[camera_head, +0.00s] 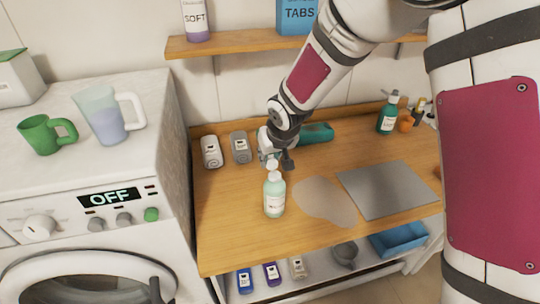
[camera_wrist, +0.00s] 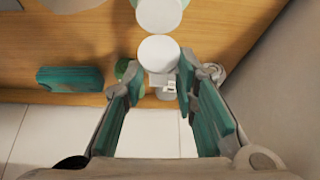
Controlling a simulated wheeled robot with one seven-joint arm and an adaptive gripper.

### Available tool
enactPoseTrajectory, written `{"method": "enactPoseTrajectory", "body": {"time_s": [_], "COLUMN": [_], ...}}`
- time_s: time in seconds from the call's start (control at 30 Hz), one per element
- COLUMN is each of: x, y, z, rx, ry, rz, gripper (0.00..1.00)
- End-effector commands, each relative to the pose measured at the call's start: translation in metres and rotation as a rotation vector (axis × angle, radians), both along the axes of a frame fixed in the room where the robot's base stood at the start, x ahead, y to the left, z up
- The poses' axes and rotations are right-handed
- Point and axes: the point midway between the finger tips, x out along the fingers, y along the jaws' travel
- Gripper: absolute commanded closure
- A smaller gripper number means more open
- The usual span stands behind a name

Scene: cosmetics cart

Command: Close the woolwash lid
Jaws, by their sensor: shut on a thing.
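A pale green bottle with a white label, which I take for the woolwash (camera_head: 274,198), stands upright on the wooden counter. Its label is too small to read. Its white lid (camera_head: 272,165) is at the top, right by my gripper (camera_head: 279,158). In the wrist view, two white discs show end to end: a farther one at the top edge and a nearer one, the lid (camera_wrist: 159,50), between the fingertips of my gripper (camera_wrist: 159,66). The fingers are shut on this lid.
A dark green bottle (camera_head: 387,120) stands at the back right. A grey mat (camera_head: 388,190) lies right. The washing machine (camera_head: 90,220) borders the counter on the left; a shelf (camera_head: 235,43) hangs above.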

Motion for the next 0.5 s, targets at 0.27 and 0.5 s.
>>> {"method": "enactPoseTrajectory", "body": {"time_s": [0.27, 0.5], "x": [-0.015, -0.023], "y": [-0.003, -0.007], "z": [0.003, 0.002], "rx": [0.059, 0.126], "ry": [-0.177, -0.355], "rz": [0.003, -0.001], "gripper": [1.00, 1.00]}}
